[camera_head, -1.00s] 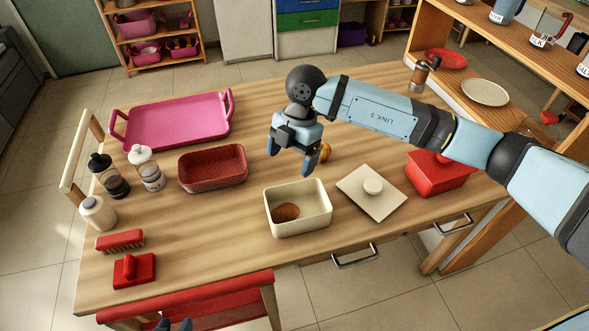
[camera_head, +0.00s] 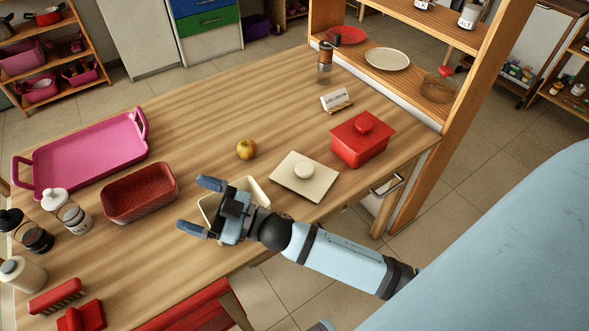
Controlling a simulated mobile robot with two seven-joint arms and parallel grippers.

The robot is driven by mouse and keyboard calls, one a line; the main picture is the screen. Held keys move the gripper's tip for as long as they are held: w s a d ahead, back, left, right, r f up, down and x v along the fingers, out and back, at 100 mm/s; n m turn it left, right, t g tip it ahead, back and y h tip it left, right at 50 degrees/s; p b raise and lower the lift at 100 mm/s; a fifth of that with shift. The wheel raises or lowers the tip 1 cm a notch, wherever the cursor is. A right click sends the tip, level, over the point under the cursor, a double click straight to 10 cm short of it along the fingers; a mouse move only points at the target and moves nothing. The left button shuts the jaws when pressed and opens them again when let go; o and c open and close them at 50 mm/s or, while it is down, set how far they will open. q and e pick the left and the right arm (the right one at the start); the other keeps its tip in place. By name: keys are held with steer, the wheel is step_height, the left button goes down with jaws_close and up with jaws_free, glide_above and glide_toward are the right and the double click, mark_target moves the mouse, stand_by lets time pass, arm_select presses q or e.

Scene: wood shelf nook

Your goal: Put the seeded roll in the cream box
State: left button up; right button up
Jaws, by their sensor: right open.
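The cream box (camera_head: 262,192) stands open on the table, largely covered by my right gripper. The seeded roll is hidden in the view now; in the earlier frame a brown roll lies inside the cream box. My right gripper (camera_head: 196,206) is open and empty, over the left part of the box, its fingers pointing left. The cream lid (camera_head: 318,183) with a round knob lies on the table to the right of the box. My left gripper is out of view.
A yellow-red apple (camera_head: 247,149) sits behind the box. A dark red basket (camera_head: 140,192) and a pink tray (camera_head: 90,157) stand left. A red lidded box (camera_head: 361,138), a small sign (camera_head: 337,99) and a grinder (camera_head: 325,58) stand right. The table's middle back is clear.

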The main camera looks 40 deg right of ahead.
steer(key=s+d+f+m+h, duration=0.2)
steer(key=d+f+h, duration=0.1)
steer(key=f, duration=0.1)
steer(key=s+d+f+m+h, duration=0.2)
steer(key=f+m+h, duration=0.1)
steer(key=f, duration=0.2)
steer(key=s+d+f+m+h, duration=0.2)
steer(key=d+f+h, duration=0.1)
steer(key=f+h, duration=0.1)
steer(key=shift+d+f+g, duration=0.2)
steer(key=shift+d+g, duration=0.15)
steer(key=shift+g, duration=0.05)
steer(key=s+d+f+m+g+h, duration=0.1)
steer(key=s+d+f+g, duration=0.2)
steer(key=s+f, duration=0.5)
steer(key=shift+s+d+g+h, duration=0.25)
steer(key=shift+d+g+h, duration=0.15)
steer(key=shift+g, duration=0.3)
steer(key=shift+s, duration=0.1)
